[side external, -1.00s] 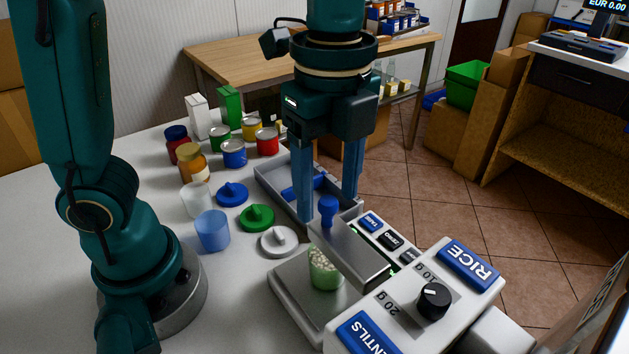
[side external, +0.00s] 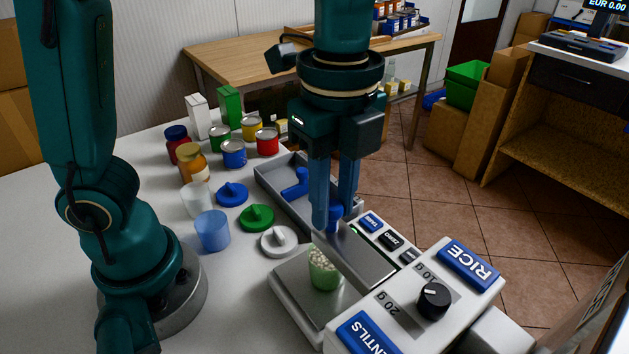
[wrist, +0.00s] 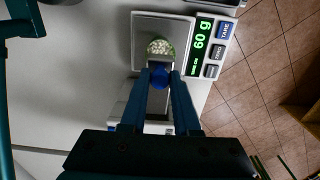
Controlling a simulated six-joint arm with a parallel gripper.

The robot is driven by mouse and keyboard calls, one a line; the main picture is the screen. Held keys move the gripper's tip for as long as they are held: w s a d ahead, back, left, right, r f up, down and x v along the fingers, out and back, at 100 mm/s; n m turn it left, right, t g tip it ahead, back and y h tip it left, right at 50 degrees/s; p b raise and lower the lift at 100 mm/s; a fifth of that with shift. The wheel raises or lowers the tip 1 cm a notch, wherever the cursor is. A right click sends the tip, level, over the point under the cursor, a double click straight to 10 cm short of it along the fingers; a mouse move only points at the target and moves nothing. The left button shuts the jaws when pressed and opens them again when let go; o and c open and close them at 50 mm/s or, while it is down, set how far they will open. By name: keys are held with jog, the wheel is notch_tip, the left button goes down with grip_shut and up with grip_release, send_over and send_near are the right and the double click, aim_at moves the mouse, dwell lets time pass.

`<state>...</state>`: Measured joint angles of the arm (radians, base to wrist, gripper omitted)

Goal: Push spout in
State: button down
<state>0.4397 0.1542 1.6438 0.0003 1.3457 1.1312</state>
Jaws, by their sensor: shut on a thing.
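The spout (side external: 352,257) is a grey metal chute sticking out of the white dispenser (side external: 410,310) over the scale. Its blue knob (side external: 334,220) stands on the spout's outer end. My gripper (side external: 333,217) is shut on this knob, fingers pointing down; the fingers partly hide it. In the wrist view, the knob (wrist: 159,75) sits between my fingertips (wrist: 159,79). A green cup (side external: 323,272) with pale grains stands on the scale pan (side external: 293,285), under the spout's end. The scale display (wrist: 200,42) reads 60 g.
A grey tray (side external: 262,180) holding a blue item lies behind the scale. Blue, green and white lids (side external: 279,240), a blue cup (side external: 213,231), jars and cans stand to the left. The dispenser has a black dial (side external: 433,300) and RICE and LENTILS labels.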

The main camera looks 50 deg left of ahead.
aim_at(378, 273)
jog(key=shift+d, duration=3.9)
jog(key=c, duration=0.6)
grip_release()
notch_tip(378, 273, up, 7)
jog(key=shift+a, duration=0.1)
